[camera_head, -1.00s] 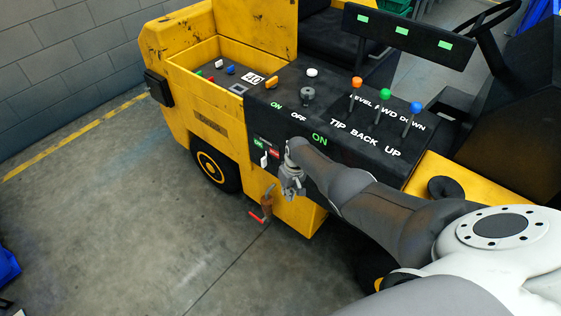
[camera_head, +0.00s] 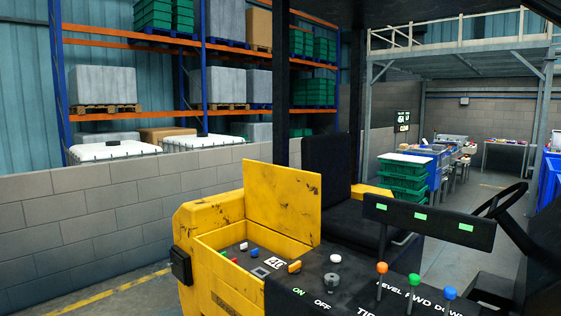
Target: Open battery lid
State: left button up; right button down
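The yellow battery lid (camera_head: 282,198) with worn dark marks stands upright at the back edge of the battery box. The yellow battery box (camera_head: 213,262) on the forklift is open at the top. Inside it I see small red, white and blue parts and a white label with black print (camera_head: 275,264). An orange part (camera_head: 294,267) sits at the box's right edge. Neither of my grippers shows in this view, so their state is hidden.
The black console (camera_head: 350,284) has orange (camera_head: 382,268), green (camera_head: 414,280) and blue (camera_head: 449,293) levers. A black seat (camera_head: 327,165) and steering wheel (camera_head: 499,197) are behind it. A grey block wall (camera_head: 90,221) and loaded shelves (camera_head: 205,60) stand behind.

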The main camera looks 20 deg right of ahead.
aim_at(286, 201)
jog(key=i+j+z, duration=0.15)
jog(key=i+z, duration=0.3)
jog(key=i+j+z, duration=0.3)
jog(key=z, duration=0.2)
jog(key=i+j+z, duration=0.1)
jog(key=i+j, duration=0.2)
jog(key=i+j+z, duration=0.1)
jog(key=i+j, duration=0.2)
jog(key=j, duration=0.2)
jog(key=i+j, duration=0.3)
jog(key=j, duration=0.15)
jog(key=i+j+z, duration=0.15)
jog(key=j, duration=0.3)
jog(key=i, duration=0.1)
